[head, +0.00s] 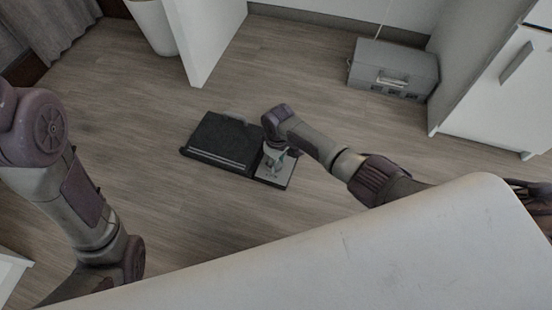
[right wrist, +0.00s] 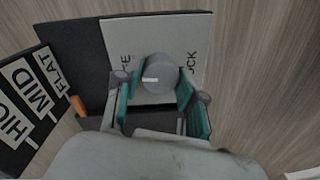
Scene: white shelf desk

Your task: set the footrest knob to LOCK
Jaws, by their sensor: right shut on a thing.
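The black footrest (head: 225,140) lies on the floor, with a light grey knob panel (head: 285,176) at its right end. In the right wrist view the round grey knob (right wrist: 158,68) stands on this panel (right wrist: 130,33). The knob's white mark points left in that view, toward a partly hidden label ending in E. The partly covered LOCK label (right wrist: 190,65) is on the right. My right gripper (head: 273,163) is down at the panel; its teal-padded fingers (right wrist: 158,88) are shut on the knob, one on each side. My left gripper is out of view.
Beside the panel, a scale reads HIGH, MID and FLAT (right wrist: 62,72), with an orange pointer (right wrist: 77,105) near FLAT. A grey box (head: 393,70) stands by the white cabinet (head: 490,85). A white upright panel (head: 205,40) stands behind the footrest. Floor around the footrest is clear.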

